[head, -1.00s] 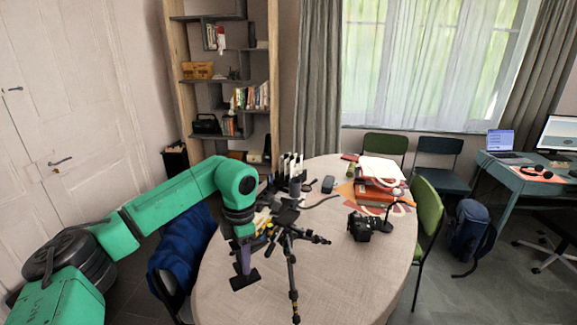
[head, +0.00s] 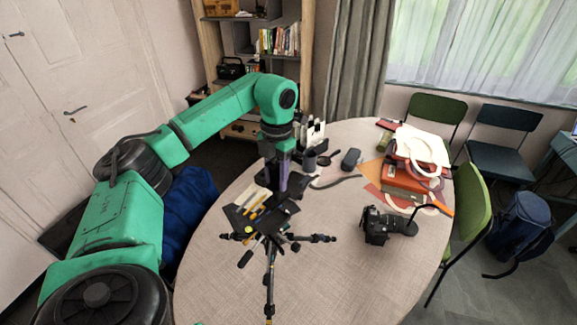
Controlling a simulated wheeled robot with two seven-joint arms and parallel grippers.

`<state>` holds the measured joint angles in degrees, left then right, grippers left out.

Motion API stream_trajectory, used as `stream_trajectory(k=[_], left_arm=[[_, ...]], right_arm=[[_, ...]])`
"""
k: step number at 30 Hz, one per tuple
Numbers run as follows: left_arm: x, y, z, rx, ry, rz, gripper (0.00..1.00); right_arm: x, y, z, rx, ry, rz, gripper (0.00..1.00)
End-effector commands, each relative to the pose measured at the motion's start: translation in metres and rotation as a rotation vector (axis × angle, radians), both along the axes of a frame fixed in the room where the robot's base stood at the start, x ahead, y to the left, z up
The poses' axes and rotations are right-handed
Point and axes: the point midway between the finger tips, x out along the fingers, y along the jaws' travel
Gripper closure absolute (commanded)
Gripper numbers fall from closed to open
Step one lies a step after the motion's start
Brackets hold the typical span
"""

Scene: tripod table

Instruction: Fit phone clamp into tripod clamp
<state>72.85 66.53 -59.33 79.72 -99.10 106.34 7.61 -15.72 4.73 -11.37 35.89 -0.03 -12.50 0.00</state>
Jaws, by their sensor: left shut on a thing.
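The black tripod (head: 269,275) stands on the near left part of the round table, its legs spread. Its top, with the tripod clamp, is directly below my left gripper and partly hidden by it. My left gripper (head: 284,190), purple and dark, points down over the tripod top and is shut on a small dark piece, apparently the phone clamp (head: 284,206). The piece is dark against the dark tripod top, so I cannot tell whether the two touch. My right gripper is not in view.
A black tray (head: 236,212) with pens lies left of the tripod. A camera (head: 376,228) and an orange box (head: 401,181) are to the right. A dark case (head: 351,158) and magnifier (head: 329,158) lie behind. The near right tabletop (head: 345,285) is clear.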

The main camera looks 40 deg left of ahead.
Motion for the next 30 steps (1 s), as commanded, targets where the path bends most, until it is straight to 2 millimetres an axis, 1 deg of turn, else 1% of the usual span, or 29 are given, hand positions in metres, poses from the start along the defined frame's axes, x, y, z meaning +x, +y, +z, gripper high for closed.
stream_trajectory(k=[2,7,10,11,12,14,18,20,24,27,30], left_arm=[[0.0,0.0,0.001,0.0,0.0,0.0,1.0],[0.0,0.0,0.001,0.0,0.0,0.0,1.0],[0.0,0.0,0.003,-0.001,0.003,-0.001,1.0],[0.0,0.0,0.001,-0.001,0.005,-0.002,1.0],[0.0,0.0,-0.007,-0.001,0.005,-0.002,1.0],[0.0,0.0,-0.014,0.0,0.005,-0.002,1.0],[0.0,0.0,-0.031,0.0,0.004,-0.001,1.0],[0.0,0.0,-0.039,0.0,0.004,-0.001,1.0],[-0.001,0.0,-0.053,0.0,0.003,-0.001,1.0],[-0.001,0.0,-0.058,0.0,0.003,-0.001,1.0],[0.0,0.0,-0.058,0.0,0.002,-0.001,1.0]], right_arm=[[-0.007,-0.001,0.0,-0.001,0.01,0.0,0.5],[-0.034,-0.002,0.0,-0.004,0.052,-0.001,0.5],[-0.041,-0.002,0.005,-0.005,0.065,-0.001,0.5],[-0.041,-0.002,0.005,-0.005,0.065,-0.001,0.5],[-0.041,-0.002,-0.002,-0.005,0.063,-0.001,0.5],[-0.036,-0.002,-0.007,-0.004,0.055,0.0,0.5],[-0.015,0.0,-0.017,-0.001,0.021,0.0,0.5],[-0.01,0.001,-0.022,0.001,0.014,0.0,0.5],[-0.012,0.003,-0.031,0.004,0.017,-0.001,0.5],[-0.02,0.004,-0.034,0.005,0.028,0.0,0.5],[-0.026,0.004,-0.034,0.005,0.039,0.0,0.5]])
